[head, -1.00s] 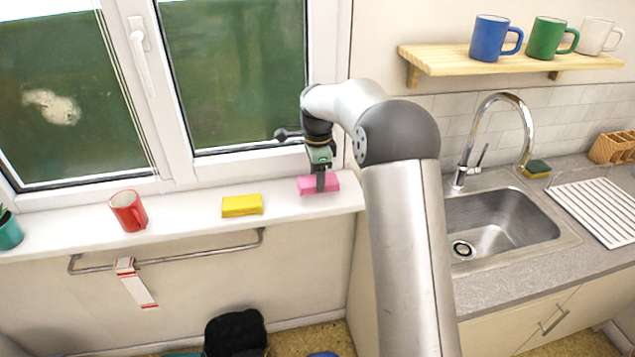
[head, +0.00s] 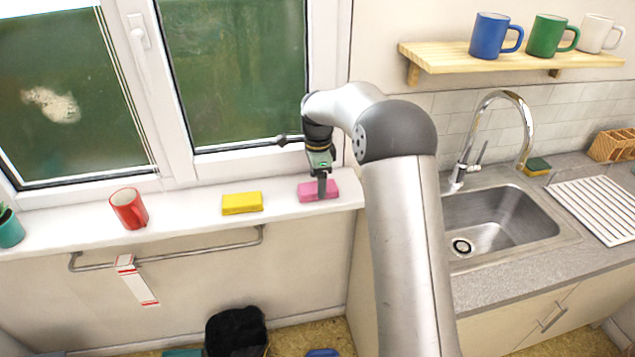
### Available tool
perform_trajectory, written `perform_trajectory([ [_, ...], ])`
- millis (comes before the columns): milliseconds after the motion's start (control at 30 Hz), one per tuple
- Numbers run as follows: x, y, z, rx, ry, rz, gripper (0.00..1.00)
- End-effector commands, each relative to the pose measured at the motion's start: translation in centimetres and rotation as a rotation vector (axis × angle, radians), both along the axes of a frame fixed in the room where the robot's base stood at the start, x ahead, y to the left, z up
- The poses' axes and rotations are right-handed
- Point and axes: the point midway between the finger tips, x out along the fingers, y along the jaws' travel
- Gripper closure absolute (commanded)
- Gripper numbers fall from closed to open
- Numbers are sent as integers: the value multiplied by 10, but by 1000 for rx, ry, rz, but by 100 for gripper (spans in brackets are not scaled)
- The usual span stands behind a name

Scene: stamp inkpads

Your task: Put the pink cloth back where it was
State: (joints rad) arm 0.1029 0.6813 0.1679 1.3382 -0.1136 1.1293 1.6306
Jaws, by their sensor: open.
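The pink cloth (head: 307,191) is a small folded block lying on the right end of the white windowsill (head: 185,222). My gripper (head: 321,192) is directly at the pink cloth, pointing down, with a finger in front of the cloth's near side. It is open. The far finger is hidden, so I cannot tell whether the cloth lies between the fingers or touches them.
A yellow cloth (head: 242,203) and a red mug (head: 129,208) stand to the left on the sill, with free room between. A towel rail (head: 190,255) with a red-and-white strip (head: 136,280) hangs below. The sink (head: 500,222) and tap (head: 515,105) are at right.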

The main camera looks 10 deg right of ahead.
Motion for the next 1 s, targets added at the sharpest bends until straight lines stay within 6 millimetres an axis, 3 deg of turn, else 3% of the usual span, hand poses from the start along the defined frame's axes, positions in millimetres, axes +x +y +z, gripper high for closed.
perform_trajectory([
  [400, 0, 0, 85, 0, -5, 1, 27],
  [600, 0, 0, 105, -1, -2, 1, 27],
  [767, -2, 0, 109, -1, -1, 6, 27],
  [867, -14, 2, 114, -4, -3, 63, 27],
  [967, -44, 5, 121, -11, -8, 209, 27],
  [1000, -63, 5, 124, -14, -9, 293, 27],
])
